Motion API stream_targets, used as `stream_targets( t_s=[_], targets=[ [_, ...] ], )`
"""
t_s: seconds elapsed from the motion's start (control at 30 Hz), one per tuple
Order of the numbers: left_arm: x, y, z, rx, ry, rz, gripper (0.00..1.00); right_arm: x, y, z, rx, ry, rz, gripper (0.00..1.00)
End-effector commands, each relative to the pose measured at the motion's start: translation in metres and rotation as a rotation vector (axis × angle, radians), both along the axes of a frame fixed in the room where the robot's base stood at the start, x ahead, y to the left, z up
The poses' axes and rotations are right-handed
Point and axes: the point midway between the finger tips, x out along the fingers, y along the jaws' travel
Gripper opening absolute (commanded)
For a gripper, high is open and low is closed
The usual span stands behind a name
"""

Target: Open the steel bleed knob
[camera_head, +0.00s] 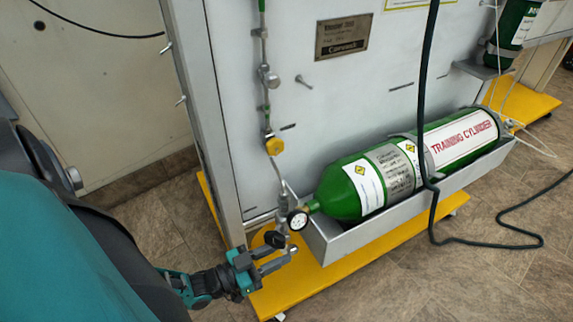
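My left gripper (279,254) reaches in from the left, low in front of the panel's fittings. Its two fingers are apart with a gap between them. A small steel knob (292,249), which looks like the bleed knob, is right at the fingertips, below the pressure gauge (298,220). I cannot tell whether the fingers touch it. A black round knob (275,240) sits just above the fingers and partly hides the fittings behind. My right gripper is out of view.
A green training cylinder (342,188) lies in a grey metal tray (372,232) at the right. A dark hose (425,90) hangs in front of the cylinder. The yellow base (290,286) is below.

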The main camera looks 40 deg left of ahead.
Motion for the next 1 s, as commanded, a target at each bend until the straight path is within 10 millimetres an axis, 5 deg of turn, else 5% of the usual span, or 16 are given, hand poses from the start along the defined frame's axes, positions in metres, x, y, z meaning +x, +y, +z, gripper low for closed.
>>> stream_targets(
  t_s=[0.2, 0.57, 0.9, 1.0],
  targets=[
    [0.023, -0.01, 0.0, -0.001, -0.001, -0.001, 0.32, 0.001, 0.002, -0.004, 0.0, 0.007, 0.006, 0.79],
    [0.027, -0.012, 0.0, -0.001, 0.0, 0.0, 0.32, 0.001, 0.003, -0.003, 0.004, 0.005, 0.004, 0.79],
    [0.026, -0.011, 0.0, -0.001, 0.0, -0.001, 0.0, -0.001, 0.002, -0.005, 0.003, 0.009, 0.002, 0.79],
    [0.026, -0.011, 0.0, -0.001, -0.001, 0.0, 0.0, -0.002, 0.002, -0.005, 0.003, 0.011, 0.002, 0.79]
  ],
)
